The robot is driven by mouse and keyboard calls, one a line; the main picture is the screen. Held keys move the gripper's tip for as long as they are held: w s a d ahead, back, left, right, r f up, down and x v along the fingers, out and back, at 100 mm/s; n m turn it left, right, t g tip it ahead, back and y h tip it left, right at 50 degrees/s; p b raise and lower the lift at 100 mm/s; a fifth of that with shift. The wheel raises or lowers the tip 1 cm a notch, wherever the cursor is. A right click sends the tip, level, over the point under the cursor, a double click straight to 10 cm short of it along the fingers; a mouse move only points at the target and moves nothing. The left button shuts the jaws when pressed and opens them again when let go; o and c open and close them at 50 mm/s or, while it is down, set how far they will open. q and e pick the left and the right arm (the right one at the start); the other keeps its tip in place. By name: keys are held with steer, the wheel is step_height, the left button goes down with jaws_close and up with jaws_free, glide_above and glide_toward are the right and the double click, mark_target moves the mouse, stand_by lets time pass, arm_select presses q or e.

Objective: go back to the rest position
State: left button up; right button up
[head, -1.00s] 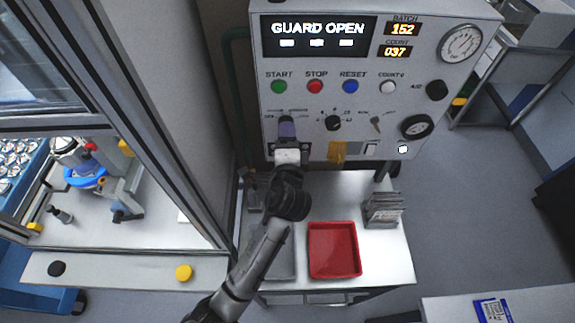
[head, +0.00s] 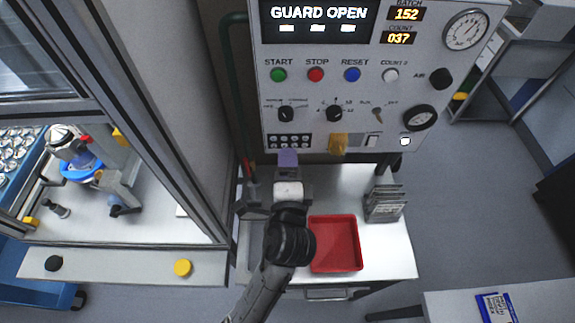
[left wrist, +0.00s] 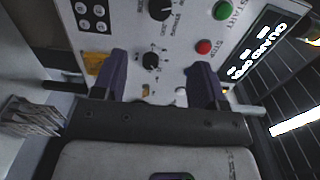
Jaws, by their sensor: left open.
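My left gripper (head: 288,158) is in front of the lower left part of the control panel (head: 360,90), below the left selector knob (head: 286,114). In the left wrist view its two purple fingers (left wrist: 160,80) stand wide apart with nothing between them. The panel face and a black knob (left wrist: 151,60) show beyond the fingers, apart from them. The panel display (head: 318,27) reads GUARD OPEN. My right gripper is in neither view.
A red tray (head: 334,243) sits on the white side table (head: 385,262), beside a rack of grey plates (head: 385,204). A framed machine enclosure (head: 135,130) stands at the left, with a yellow button (head: 183,268) and a black one on its front ledge.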

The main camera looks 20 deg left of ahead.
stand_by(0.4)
arm_select(q)
steer(key=s+a+f+n+g+h, duration=0.45)
steer(key=s+f+n+g, duration=0.2)
steer(key=s+f, duration=0.65)
steer(key=s+a+f+n+g+h, duration=0.3)
steer(key=s+a+f+n+g, duration=0.3)
steer(key=s+f, duration=0.65)
step_height(320, 180, up, 15)
steer(key=s+d+p, duration=0.1)
steer(key=p, duration=1.2)
steer(key=shift+s+d+m, duration=0.25)
steer(key=shift+s+m, duration=0.15)
steer(key=shift+m, duration=0.05)
